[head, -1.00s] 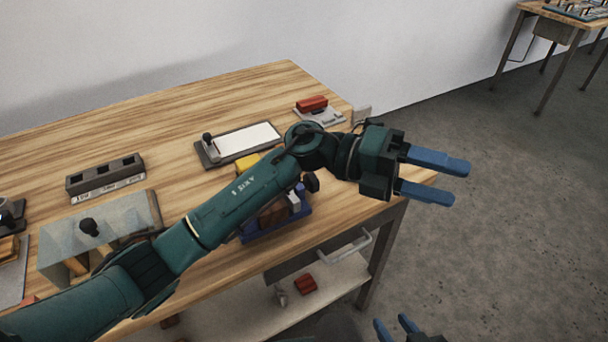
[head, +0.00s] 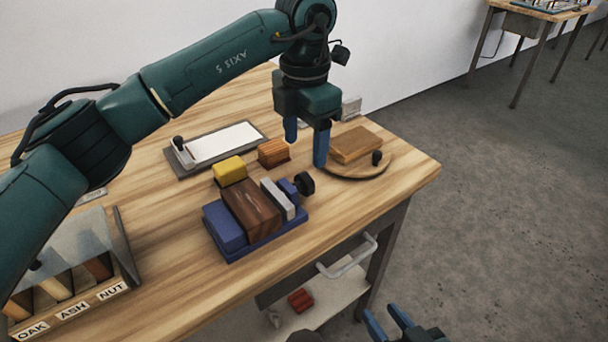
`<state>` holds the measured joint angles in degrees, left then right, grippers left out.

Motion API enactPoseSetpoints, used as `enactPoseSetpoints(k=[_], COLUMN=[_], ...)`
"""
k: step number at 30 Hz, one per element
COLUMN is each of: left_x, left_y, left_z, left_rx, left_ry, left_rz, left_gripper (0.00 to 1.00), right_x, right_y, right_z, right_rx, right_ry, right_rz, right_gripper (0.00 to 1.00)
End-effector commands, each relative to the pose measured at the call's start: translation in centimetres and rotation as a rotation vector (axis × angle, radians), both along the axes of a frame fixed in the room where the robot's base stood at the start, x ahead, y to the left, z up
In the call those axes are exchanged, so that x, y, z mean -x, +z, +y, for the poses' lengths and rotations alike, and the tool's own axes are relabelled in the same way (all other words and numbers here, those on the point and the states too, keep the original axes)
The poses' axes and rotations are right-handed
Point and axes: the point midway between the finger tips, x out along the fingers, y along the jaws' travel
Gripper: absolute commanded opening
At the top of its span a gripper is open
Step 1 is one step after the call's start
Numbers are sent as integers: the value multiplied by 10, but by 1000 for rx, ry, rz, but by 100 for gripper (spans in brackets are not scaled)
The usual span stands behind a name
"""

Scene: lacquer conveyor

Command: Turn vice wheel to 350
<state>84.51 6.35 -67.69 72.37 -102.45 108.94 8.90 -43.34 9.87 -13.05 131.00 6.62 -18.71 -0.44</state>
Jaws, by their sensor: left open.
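The blue vice (head: 225,228) stands on the table and holds a dark brown wood block (head: 252,205) between its jaws. Its black wheel (head: 305,183) faces right at the right end; no scale or number on it is legible. My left gripper (head: 306,151) points down, open and empty, above and behind the wheel, with its fingers apart from it. My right gripper (head: 386,317) is at the bottom edge, low in front of the table, its two blue fingers spread and nothing between them.
Behind the vice are a yellow block (head: 229,170), an orange-brown block (head: 273,152) and a white board (head: 222,143). A round wooden board (head: 378,170) bearing a tan block (head: 355,143) lies right. A labelled wood rack (head: 120,250) stands left; a drawer handle (head: 348,257) projects in front.

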Motion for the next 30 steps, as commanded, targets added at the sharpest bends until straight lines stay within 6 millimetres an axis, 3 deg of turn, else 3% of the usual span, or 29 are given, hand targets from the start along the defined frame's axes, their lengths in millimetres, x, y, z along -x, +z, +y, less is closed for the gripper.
enactPoseSetpoints(k=[6,12,24,30], left_x=[0,0,0,0], left_y=[-47,-72,-79,-79], left_z=[0,0,0,0], left_rx=[2,3,3,3], left_ry=[0,1,0,0], left_rz=[3,3,0,0], left_gripper=[62,62,62,46], right_x=[4,4,2,1], right_y=[-3,-3,-2,-1], right_z=[-1,-1,-1,-1], right_rx=[2,2,1,2], right_ry=[-2,-2,-3,-3], right_rz=[8,7,1,-2], right_gripper=[36,36,36,36])
